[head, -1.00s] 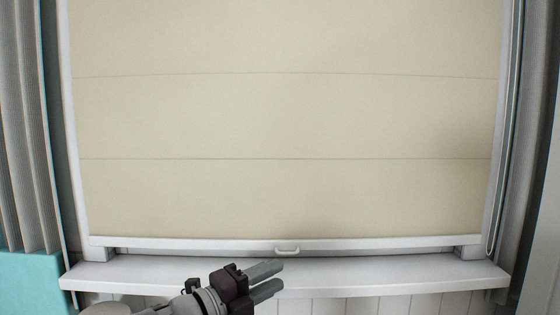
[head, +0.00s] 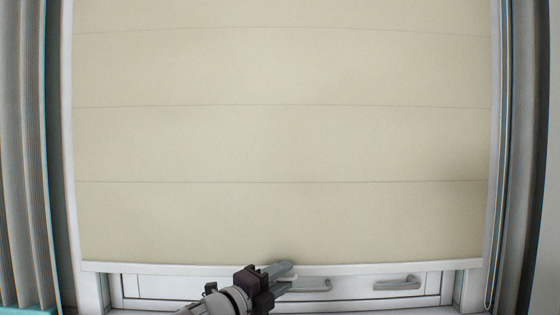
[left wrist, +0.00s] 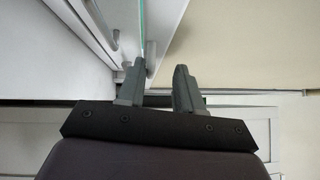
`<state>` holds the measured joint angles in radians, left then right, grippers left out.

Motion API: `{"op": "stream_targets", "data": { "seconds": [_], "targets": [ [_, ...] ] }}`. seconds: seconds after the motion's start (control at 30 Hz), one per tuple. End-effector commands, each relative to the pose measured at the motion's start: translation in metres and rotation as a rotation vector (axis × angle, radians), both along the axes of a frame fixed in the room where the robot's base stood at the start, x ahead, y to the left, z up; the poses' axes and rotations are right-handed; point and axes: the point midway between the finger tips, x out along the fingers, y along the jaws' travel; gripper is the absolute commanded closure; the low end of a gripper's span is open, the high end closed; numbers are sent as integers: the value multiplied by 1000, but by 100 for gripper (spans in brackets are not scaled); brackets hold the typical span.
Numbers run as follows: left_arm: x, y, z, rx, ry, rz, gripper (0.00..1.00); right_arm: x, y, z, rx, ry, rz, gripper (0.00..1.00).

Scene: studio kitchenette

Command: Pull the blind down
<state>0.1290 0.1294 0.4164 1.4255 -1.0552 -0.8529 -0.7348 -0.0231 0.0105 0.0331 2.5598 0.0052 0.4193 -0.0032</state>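The cream blind (head: 280,145) covers nearly all of the window in the head view. Its white bottom rail (head: 400,268) hangs level, with a strip of window showing beneath it. My left gripper (head: 285,273) is at the middle of this rail, where its fingers largely hide the small pull handle. In the left wrist view the two fingers (left wrist: 158,68) are apart with a clear gap between them; nothing is visibly clamped. The blind fills the upper right there (left wrist: 235,45). I cannot tell whether the fingers touch the handle. My right gripper is not in view.
Below the rail is the white window frame (head: 155,286) with two grey handles, one right of my gripper (head: 312,285) and one further right (head: 397,283). Grey curtains hang at the left (head: 22,150) and right (head: 527,150). A cord loop (head: 490,295) hangs at right.

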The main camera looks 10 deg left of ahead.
Motion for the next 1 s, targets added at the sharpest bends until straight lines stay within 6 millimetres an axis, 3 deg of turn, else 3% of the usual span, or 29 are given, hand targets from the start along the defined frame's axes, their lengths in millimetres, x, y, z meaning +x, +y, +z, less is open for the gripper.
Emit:
{"op": "stream_targets", "data": {
  "seconds": [0.03,0.4,0.6,0.8,1.0],
  "targets": [
    [0,0,29,0,-1,1,66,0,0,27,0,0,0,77],
    [0,0,130,0,-2,1,66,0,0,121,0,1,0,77],
    [0,0,176,-1,-1,1,66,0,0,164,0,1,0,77],
    [0,0,196,-1,-1,1,66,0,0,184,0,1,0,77],
    [0,0,197,-1,-1,0,66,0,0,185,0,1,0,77]
  ]
}}
